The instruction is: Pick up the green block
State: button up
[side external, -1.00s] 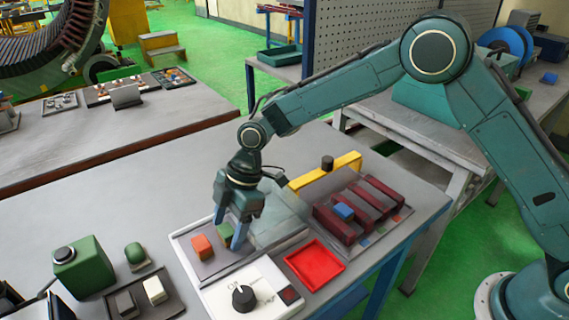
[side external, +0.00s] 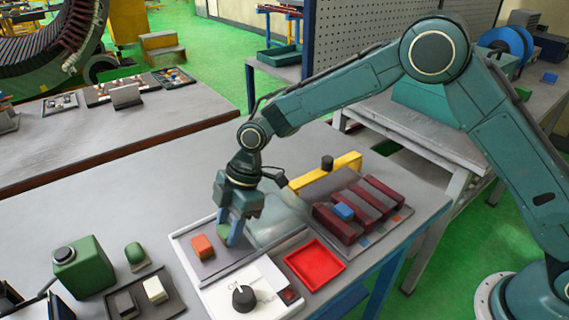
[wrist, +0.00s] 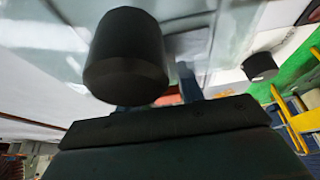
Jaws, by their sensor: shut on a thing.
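The green block (side external: 224,230) is in the grey tray (side external: 183,238) in the side view, mostly hidden by my gripper's fingers. My gripper (side external: 230,236) points down over the tray with its blue fingers closed on the green block. An orange block (side external: 203,247) sits in the same tray, just left of the fingers. In the wrist view my gripper's body and a dark cylinder fill much of the picture, and the green block cannot be made out there.
A red tray (side external: 315,264) lies to the right. A white panel with a black knob (side external: 243,298) is in front. A dark-red slotted rack with a blue block (side external: 343,211) stands at the right, near a yellow bar (side external: 325,174). The table's left rear is clear.

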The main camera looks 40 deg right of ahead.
aim_at(229, 228)
jog(key=shift+r, duration=0.1)
notch_tip(229, 228, up, 20)
dwell(0.7)
dwell(0.5)
jog(key=d+f, duration=0.3)
jog(key=d, duration=0.6)
jog(key=d+f, duration=0.4)
jog(key=d, duration=0.4)
jog(key=s+d+f, duration=0.3)
jog(key=s+d, duration=0.1)
jog(key=d, duration=0.2)
jog(key=s+d+f, duration=0.2)
jog(key=s+d, duration=0.3)
jog(key=d, duration=0.2)
jog(key=shift+s+f, duration=0.25)
jog(key=shift+f, duration=0.15)
jog(key=shift+f, duration=0.2)
jog(key=shift+f, duration=1.8)
